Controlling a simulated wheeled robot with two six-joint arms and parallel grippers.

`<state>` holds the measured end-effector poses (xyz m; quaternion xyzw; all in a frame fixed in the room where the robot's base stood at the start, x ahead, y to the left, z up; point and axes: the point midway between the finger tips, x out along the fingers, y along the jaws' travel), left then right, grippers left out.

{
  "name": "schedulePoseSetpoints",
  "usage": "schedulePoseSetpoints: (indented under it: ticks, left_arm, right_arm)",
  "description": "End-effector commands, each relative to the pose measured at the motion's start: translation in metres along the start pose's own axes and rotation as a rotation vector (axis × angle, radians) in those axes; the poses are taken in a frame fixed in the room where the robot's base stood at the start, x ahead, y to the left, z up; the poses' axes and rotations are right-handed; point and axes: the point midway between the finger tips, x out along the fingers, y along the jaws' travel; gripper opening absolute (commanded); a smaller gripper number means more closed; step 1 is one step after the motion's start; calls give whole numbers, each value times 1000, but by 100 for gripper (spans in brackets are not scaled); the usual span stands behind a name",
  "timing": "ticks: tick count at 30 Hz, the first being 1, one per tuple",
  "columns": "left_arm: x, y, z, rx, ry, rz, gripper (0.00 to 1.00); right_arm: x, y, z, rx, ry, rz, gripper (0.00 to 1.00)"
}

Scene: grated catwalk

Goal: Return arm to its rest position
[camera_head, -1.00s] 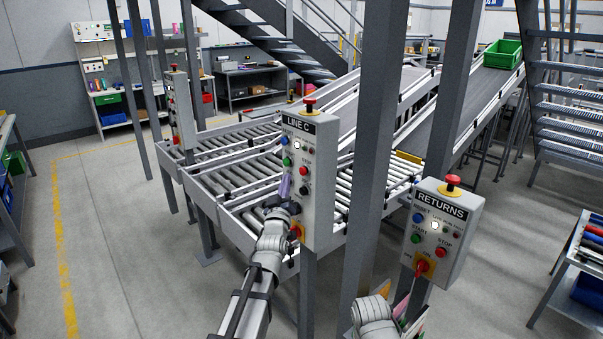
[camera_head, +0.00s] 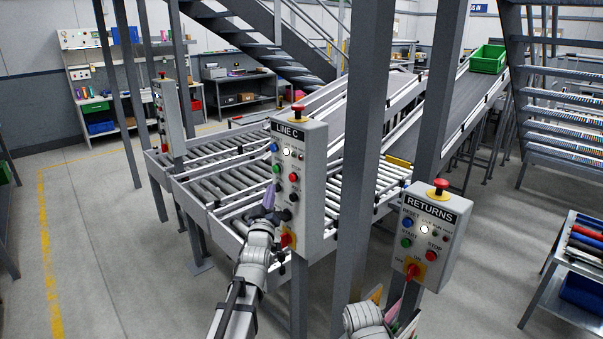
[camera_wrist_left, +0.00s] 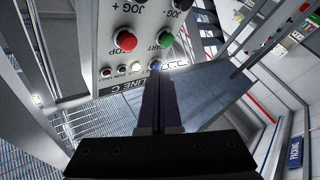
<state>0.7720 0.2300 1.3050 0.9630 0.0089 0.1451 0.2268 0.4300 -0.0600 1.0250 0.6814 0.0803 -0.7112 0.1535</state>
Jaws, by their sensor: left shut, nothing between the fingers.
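I cannot tell whether the fingertips touch the box. My right arm's wrist (camera_head: 364,321) shows at the bottom edge, below and left of the RETURNS box (camera_head: 430,238). The right fingers cannot be made out clearly.
Grey posts (camera_head: 365,150) stand close to both control boxes. A roller conveyor (camera_head: 225,185) lies behind the LINE C box. A green bin (camera_head: 488,59) sits high on the belt. A cart (camera_head: 565,275) stands at right. The floor (camera_head: 110,240) at left is clear.

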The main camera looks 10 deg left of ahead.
Motion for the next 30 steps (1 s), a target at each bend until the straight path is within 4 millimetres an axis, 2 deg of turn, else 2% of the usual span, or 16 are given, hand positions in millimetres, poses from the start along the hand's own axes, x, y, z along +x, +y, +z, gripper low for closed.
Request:
schedulePoseSetpoints:
  ticks: [2,5,8,9,11,12,14,15,19,21,24,27,30]
  left_arm:
    - [-7,5,19,15,-69,-13,0]
    - [-25,14,64,61,-240,-46,0]
    - [-58,24,120,130,-469,-80,0]
    - [-75,26,141,163,-563,-91,0]
    - [-104,30,170,214,-705,-106,0]
    - [-124,32,187,249,-799,-113,0]
    - [-158,35,209,303,-940,-122,0]
    - [-182,37,222,339,-1034,-126,0]
    - [-264,39,249,465,-1332,-132,0]
    - [-305,38,254,526,-1478,-132,0]
    - [-355,38,252,602,-1656,-132,0]
    - [-392,37,246,660,-1789,-132,0]
    - [-414,36,241,695,-1873,-132,0]
  right_arm:
    - [2,0,0,0,0,0,0]
    - [5,0,0,0,0,0,0]
    - [8,-1,0,0,0,0,0]
    - [9,-1,0,0,0,0,0]
    - [11,-1,-1,0,0,0,0]
    - [12,-1,-1,0,0,0,0]
    - [14,-1,-1,0,0,0,0]
    - [15,-1,-1,1,0,0,0]
    - [18,-2,-1,1,0,0,0]
    - [20,-2,-1,1,0,0,0]
    - [22,-2,-1,1,0,0,0]
    - [23,-2,-1,1,0,0,0]
    - [24,-2,-1,1,0,0,0]
